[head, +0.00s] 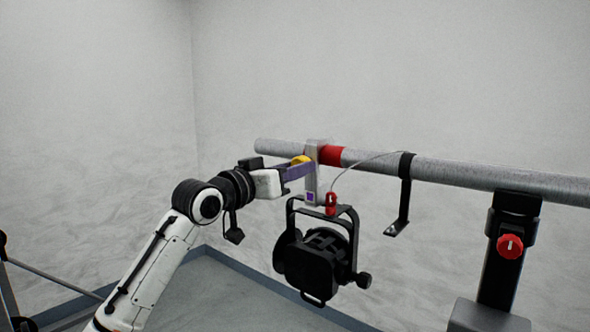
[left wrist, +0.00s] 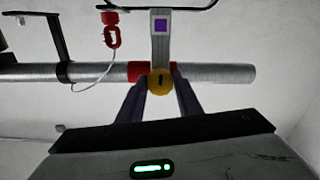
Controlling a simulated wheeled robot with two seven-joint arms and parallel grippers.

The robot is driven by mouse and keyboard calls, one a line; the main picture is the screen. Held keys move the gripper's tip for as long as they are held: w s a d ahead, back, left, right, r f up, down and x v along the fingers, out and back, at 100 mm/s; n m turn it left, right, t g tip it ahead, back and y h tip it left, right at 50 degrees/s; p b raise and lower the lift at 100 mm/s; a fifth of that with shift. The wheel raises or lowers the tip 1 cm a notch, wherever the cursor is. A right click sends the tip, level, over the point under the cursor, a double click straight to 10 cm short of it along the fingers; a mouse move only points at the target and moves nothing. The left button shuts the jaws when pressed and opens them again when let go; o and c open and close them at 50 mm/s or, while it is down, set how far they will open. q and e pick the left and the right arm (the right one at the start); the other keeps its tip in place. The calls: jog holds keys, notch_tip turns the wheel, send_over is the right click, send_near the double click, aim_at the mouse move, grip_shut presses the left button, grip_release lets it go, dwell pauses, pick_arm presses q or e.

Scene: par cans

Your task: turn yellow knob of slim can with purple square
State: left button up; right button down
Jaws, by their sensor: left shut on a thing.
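The slim can (head: 317,265) is black and hangs by its yoke from a grey clamp (head: 312,176) on the horizontal pipe (head: 468,175). A purple square (head: 310,197) marks the lower part of the clamp; it also shows in the left wrist view (left wrist: 161,25). The yellow knob (head: 300,160) sits on the clamp's side at pipe height. My left gripper (head: 300,168) is at the knob, its purple fingers on either side. In the left wrist view the fingertips close on the yellow knob (left wrist: 160,83), which has a dark mark on its face. My right gripper is out of view.
A red band (head: 331,155) is on the pipe beside the clamp. A red carabiner (head: 331,203) hangs on a thin cable at the can's yoke. A black hook bracket (head: 400,205) and a black post with a red knob (head: 510,246) are to the right.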

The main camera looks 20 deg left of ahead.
pick_arm(q)
jog(key=shift+r+m, duration=0.2)
jog(key=shift+m, duration=15.9)
jog(key=o, duration=1)
jog(key=shift+o, duration=0.2)
